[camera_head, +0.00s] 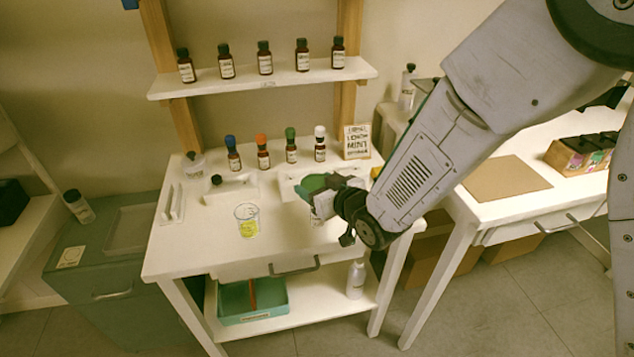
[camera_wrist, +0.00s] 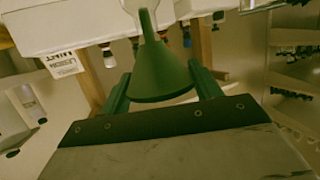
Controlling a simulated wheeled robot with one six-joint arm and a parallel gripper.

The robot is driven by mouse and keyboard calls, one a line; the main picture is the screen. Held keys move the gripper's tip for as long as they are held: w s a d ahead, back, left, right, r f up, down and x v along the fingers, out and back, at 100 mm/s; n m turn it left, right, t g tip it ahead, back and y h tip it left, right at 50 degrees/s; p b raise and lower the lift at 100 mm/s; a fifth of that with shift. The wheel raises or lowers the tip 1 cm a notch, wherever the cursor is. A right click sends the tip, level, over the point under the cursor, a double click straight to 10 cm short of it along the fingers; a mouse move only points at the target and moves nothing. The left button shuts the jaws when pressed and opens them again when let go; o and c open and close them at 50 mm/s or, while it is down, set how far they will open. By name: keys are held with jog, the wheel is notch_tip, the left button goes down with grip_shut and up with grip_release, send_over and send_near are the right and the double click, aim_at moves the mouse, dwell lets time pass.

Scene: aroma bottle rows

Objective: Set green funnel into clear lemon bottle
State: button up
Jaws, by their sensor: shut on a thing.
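My gripper (camera_head: 328,187) is shut on the green funnel (camera_head: 313,183) above the front right of the white table. In the wrist view, the funnel (camera_wrist: 160,75) sits between the two fingers (camera_wrist: 160,88). Its wide mouth is toward the gripper and its narrow stem points away, toward the table top. A pale, clear bottle (camera_head: 321,209) shows partly under the gripper in the head view and is mostly hidden. A pale, clear shape also shows around the stem tip in the wrist view (camera_wrist: 133,8). I cannot tell whether the stem is inside it.
A beaker with yellow liquid (camera_head: 247,221) stands left of my gripper. A row of brown bottles with coloured caps (camera_head: 263,154) and a lettered sign (camera_head: 357,142) stand behind. More brown bottles line the shelf (camera_head: 275,83) above. The table's front left (camera_head: 190,255) is clear.

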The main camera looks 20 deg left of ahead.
jog(key=shift+f, duration=0.4)
jog(key=o, duration=1)
jog(key=shift+o, duration=0.2)
jog(key=v, duration=0.8)
jog(key=shift+a, duration=0.1)
